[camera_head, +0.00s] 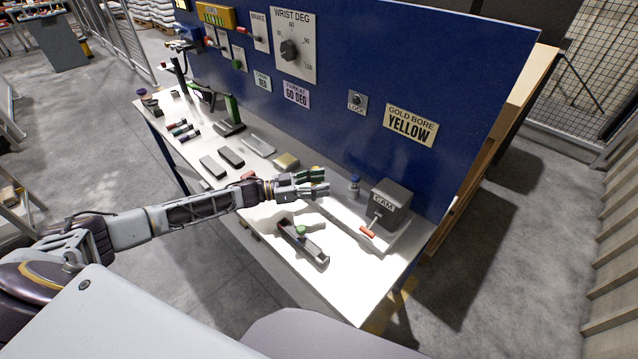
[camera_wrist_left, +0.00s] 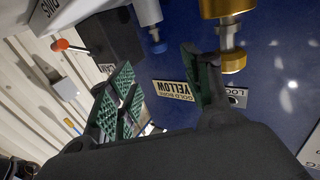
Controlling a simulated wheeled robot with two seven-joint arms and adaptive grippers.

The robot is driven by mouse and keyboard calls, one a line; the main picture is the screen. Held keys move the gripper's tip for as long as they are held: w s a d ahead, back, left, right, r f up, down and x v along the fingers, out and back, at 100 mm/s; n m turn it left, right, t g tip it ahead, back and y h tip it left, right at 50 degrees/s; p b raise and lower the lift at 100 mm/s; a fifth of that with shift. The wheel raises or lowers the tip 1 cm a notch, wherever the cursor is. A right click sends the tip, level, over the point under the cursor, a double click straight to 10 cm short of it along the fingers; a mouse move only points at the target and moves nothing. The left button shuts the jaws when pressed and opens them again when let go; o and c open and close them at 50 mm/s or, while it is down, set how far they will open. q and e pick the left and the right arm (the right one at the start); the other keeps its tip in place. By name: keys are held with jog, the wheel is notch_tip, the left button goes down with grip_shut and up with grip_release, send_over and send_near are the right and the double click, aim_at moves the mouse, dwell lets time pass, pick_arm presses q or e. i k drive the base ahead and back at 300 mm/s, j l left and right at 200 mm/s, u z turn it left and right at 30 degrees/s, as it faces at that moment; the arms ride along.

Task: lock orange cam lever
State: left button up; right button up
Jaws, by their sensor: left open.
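A dark grey box labelled CAM (camera_head: 390,205) stands at the right end of the white bench. Its lever, with an orange-red grip (camera_head: 368,231), sticks out from the front and points down toward the bench. In the left wrist view the CAM box (camera_wrist_left: 112,36) is at the upper left, with the orange lever tip (camera_wrist_left: 62,44) to its left. My left gripper (camera_head: 326,182) is over the bench, left of the box and apart from it. Its green-padded fingers are spread and empty, as the wrist view (camera_wrist_left: 160,92) also shows. My right gripper is out of view.
A small blue-topped post (camera_head: 355,182) stands between my left gripper and the CAM box. A dark tray with a green knob (camera_head: 303,242) lies in front. The blue panel (camera_head: 340,130) rises behind the bench. A gold cylinder (camera_wrist_left: 228,32) is close to the fingers.

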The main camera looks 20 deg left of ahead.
aim_at(366, 230)
jog(key=k+j, duration=0.15)
jog(key=j, duration=0.15)
jog(key=k+j, duration=0.15)
jog(key=j, duration=0.15)
jog(key=k+j, duration=0.1)
jog(key=j, duration=0.25)
jog(key=k+j, duration=0.15)
jog(key=j, duration=0.15)
